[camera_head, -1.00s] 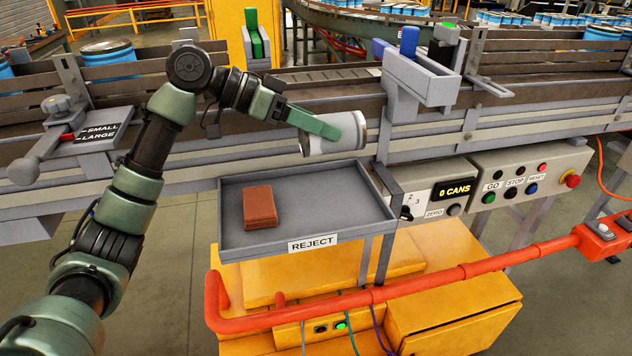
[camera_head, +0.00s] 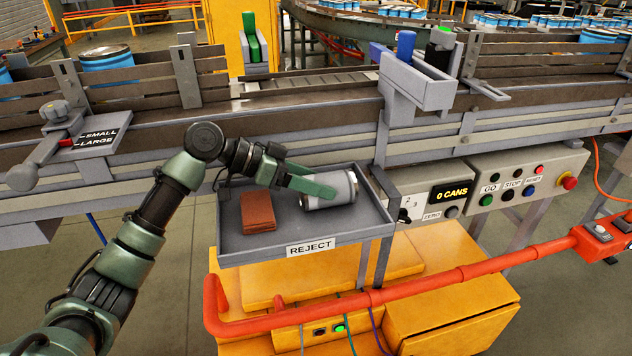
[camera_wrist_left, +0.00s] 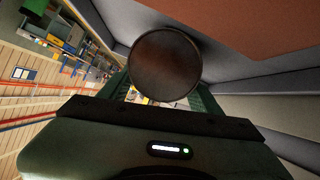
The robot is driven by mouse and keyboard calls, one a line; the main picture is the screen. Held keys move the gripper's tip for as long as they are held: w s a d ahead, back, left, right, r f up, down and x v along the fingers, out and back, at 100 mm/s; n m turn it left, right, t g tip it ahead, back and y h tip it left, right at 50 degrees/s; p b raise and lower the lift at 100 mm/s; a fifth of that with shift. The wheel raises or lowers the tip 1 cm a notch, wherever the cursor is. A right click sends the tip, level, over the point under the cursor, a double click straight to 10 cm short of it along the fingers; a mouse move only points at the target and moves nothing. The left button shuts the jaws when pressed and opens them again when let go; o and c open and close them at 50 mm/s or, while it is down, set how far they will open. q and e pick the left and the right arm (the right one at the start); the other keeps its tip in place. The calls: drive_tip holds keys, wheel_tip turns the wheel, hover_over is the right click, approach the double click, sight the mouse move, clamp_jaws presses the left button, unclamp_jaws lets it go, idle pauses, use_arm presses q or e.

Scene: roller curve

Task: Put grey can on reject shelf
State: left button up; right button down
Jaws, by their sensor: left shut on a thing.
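The grey can (camera_head: 330,189) lies on its side in my left gripper (camera_head: 318,188), low over the right half of the reject shelf. I cannot tell whether it touches the shelf floor. The left gripper is shut on it. In the left wrist view the can's dark round end (camera_wrist_left: 166,63) shows between the green fingers. The reject shelf (camera_head: 290,236) is a grey tray with a low rim and a REJECT label on its front. My right gripper is not in view.
A reddish-brown block (camera_head: 259,211) lies on the shelf, left of the can. The conveyor's side (camera_head: 300,131) runs behind the shelf. A control panel (camera_head: 525,183) is on the right. A red rail (camera_head: 400,290) passes in front, below the shelf.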

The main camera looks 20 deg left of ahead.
use_arm(q)
drive_tip(key=o, duration=1.5)
drive_tip(key=shift+r, duration=0.1)
drive_tip(key=shift+s+a+r, duration=0.1)
drive_tip(key=shift+s+a, duration=0.05)
drive_tip(key=shift+a, duration=0.2)
drive_tip(key=b+v, duration=0.1)
drive_tip(key=v, duration=0.4)
drive_tip(key=shift+s+a+r, duration=0.1)
drive_tip(key=shift+s+a, duration=0.1)
drive_tip(key=shift+s+a+r, duration=0.2)
drive_tip(key=shift+a+r, duration=0.15)
drive_tip(key=shift+a, duration=0.05)
